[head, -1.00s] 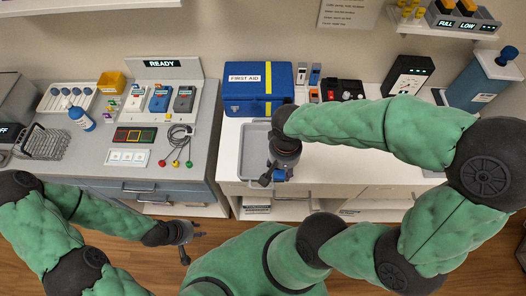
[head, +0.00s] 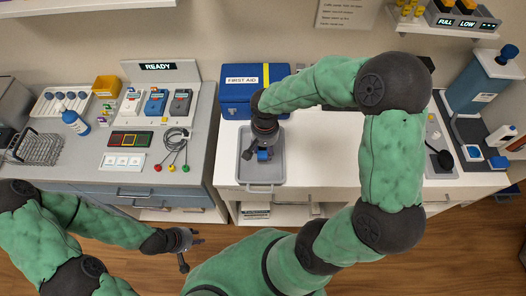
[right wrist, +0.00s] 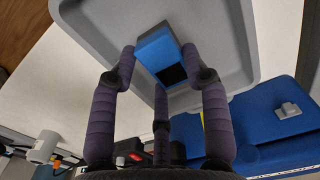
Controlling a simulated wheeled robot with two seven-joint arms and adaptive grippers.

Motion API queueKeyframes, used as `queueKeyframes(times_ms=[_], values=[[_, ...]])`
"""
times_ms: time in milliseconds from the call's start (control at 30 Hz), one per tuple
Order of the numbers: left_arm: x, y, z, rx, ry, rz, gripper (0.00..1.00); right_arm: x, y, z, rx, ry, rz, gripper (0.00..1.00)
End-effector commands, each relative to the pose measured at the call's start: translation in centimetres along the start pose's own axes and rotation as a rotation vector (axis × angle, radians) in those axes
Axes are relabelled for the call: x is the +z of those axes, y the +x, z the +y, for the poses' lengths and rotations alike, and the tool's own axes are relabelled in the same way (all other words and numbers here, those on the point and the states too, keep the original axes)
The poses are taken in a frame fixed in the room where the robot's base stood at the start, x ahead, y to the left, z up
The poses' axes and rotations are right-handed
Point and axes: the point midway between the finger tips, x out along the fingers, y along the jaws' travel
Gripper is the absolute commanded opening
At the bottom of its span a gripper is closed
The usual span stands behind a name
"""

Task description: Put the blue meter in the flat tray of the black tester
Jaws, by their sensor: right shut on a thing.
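My right gripper (head: 257,157) is shut on the blue meter (right wrist: 158,48), a blue block with a black face. The right wrist view shows the meter between the fingers, against the grey tray (right wrist: 228,35). In the head view, a bit of blue shows at the fingertips, over the grey tray (head: 277,170) on the white counter. I cannot tell whether the meter touches the tray's floor. The black tester is not clearly visible; my right arm covers the back of the counter. My left gripper (head: 192,254) is open and empty, low in front of the left cabinet.
A blue first aid box (head: 238,103) stands right behind the grey tray. The READY station (head: 158,75) on the left counter holds several meters. Blue-and-white items and a large blue bottle (head: 478,84) stand at the right. The white counter (head: 318,165) right of the tray is clear.

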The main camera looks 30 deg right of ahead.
Motion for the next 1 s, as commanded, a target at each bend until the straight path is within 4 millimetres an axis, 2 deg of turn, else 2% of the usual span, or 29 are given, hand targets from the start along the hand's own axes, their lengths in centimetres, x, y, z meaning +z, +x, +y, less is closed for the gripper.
queueKeyframes(times_ms=[233,500,933,967,1000], values=[[0.0,0.3,-0.1,0.0,0.0,0.0,0.32,-0.9,1.2,-0.4,0.0,0.0,0.0,0.1],[0.0,1.1,-0.4,0.0,0.0,0.0,0.32,-1.4,4.4,-0.6,-0.002,0.001,0.001,0.1],[-0.1,1.6,-0.6,0.0,0.0,0.0,0.32,-1.4,4.8,-0.6,-0.003,0.001,0.003,0.1],[-0.1,1.6,-0.6,0.0,0.0,0.0,0.32,-1.4,4.8,-0.6,-0.003,0.001,0.003,0.5],[-0.1,1.5,-0.5,0.0,0.0,0.0,0.32,-1.4,4.7,-0.6,-0.003,0.001,0.003,0.61]])
